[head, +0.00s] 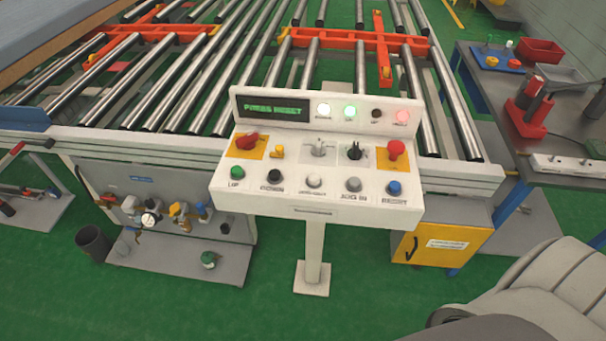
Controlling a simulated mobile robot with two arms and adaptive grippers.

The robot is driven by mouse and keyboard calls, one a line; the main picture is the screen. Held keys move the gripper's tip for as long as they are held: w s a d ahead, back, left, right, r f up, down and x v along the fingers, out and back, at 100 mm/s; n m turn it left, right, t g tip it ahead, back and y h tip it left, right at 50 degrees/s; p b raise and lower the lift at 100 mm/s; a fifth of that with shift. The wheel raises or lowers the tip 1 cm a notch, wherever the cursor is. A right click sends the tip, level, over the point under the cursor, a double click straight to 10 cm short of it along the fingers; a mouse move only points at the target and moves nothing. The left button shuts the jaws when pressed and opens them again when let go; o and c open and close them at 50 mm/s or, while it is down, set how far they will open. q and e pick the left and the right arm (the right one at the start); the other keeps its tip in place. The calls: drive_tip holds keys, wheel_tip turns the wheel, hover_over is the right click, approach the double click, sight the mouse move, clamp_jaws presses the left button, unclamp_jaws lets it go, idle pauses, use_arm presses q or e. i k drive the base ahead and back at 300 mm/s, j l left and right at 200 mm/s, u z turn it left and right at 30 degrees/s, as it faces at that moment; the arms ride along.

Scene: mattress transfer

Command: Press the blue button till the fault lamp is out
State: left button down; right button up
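The blue button (394,187) is at the right end of the lower row on the white control panel (262,205), above a label that reads RESET. The panel's display (272,108) shows green text that seems to read PRESS RESET. To its right is a row of lamps: a white one and a green one glow, one is dark, and the rightmost red lamp (402,117) looks lit pinkish. Its small label is too blurred to read surely, so I cannot be certain it is the fault lamp. Neither gripper shows; only a grey part of my arm is at the bottom right.
A red mushroom button (396,149) sits just above the blue one. Green, black, white and grey buttons fill the rest of the lower row. A roller conveyor (200,80) lies behind the panel. A grey workbench (560,120) with tools stands at right.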

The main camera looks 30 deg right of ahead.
sight(394, 187)
drive_tip(key=z, duration=1.5)
